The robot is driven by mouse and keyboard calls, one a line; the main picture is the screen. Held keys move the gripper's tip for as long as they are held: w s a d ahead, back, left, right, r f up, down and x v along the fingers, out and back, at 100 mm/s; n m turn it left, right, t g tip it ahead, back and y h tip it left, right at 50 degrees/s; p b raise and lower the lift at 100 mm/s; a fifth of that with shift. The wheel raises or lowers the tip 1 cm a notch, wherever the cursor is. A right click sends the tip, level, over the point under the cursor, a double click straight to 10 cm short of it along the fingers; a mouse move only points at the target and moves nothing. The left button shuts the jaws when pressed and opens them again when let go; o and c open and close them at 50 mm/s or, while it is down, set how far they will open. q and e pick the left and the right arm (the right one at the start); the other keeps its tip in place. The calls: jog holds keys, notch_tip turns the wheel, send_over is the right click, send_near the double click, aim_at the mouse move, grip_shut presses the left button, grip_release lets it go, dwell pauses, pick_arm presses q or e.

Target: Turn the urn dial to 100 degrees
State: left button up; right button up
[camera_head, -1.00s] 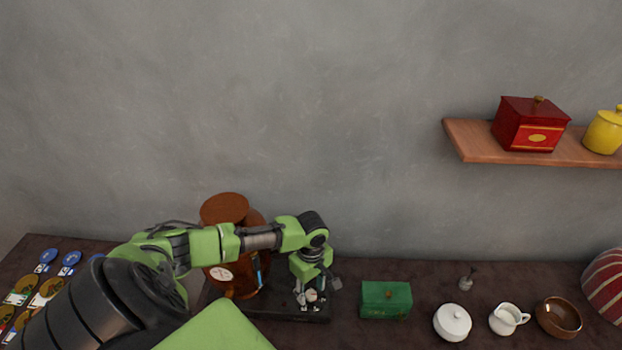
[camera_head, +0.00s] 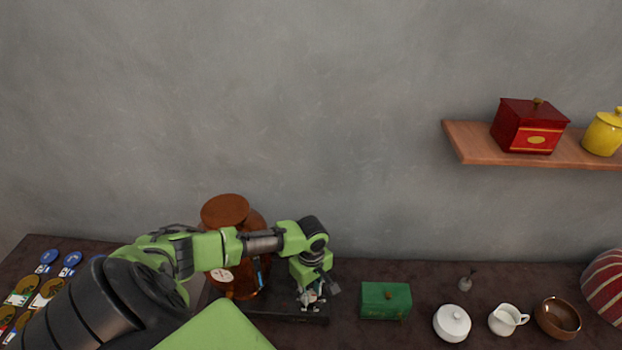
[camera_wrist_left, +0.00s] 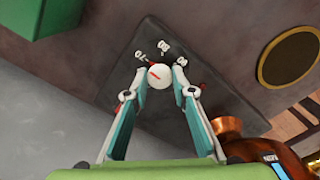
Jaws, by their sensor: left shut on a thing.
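The urn (camera_head: 226,211) is copper-brown and stands at the back left of the counter, partly behind my left arm; it also shows at the lower right of the left wrist view (camera_wrist_left: 228,126). Its dark base plate (camera_head: 285,314) extends to the right. The dial (camera_wrist_left: 159,76) is a round white knob with a short red mark, on the dark plate. White number marks (camera_wrist_left: 163,47) lie around its far side; I cannot read them all surely. My left gripper (camera_wrist_left: 160,74) is shut on the dial, one finger on each side. It also shows in the head view (camera_head: 312,298).
A green box (camera_head: 386,300) stands just right of the base plate. A white lidded pot (camera_head: 452,323), a white jug (camera_head: 507,319) and a brown bowl (camera_head: 558,317) stand farther right. Several tagged discs (camera_head: 47,259) lie at the left. A wall shelf (camera_head: 480,147) holds canisters.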

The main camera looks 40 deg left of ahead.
pick_arm(q)
jog(key=m+p, duration=0.2)
jog(key=m, duration=0.1)
jog(key=shift+d+r+m, duration=0.1)
jog(key=shift+r+m, duration=0.05)
jog(key=shift+m, duration=0.15)
jog(key=m+p, duration=0.1)
jog(key=m, duration=0.2)
jog(key=shift+m+p, duration=0.3)
jog(key=shift+p, duration=0.05)
jog(key=m, duration=0.4)
jog(key=shift+m, duration=0.3)
jog(key=m, duration=0.4)
jog(key=shift+m, duration=0.3)
jog(key=m, duration=0.9)
jog(key=m+b, duration=0.1)
jog(key=m, duration=0.4)
jog(key=shift+m+b, duration=0.7)
jog(key=shift+m, duration=1.7)
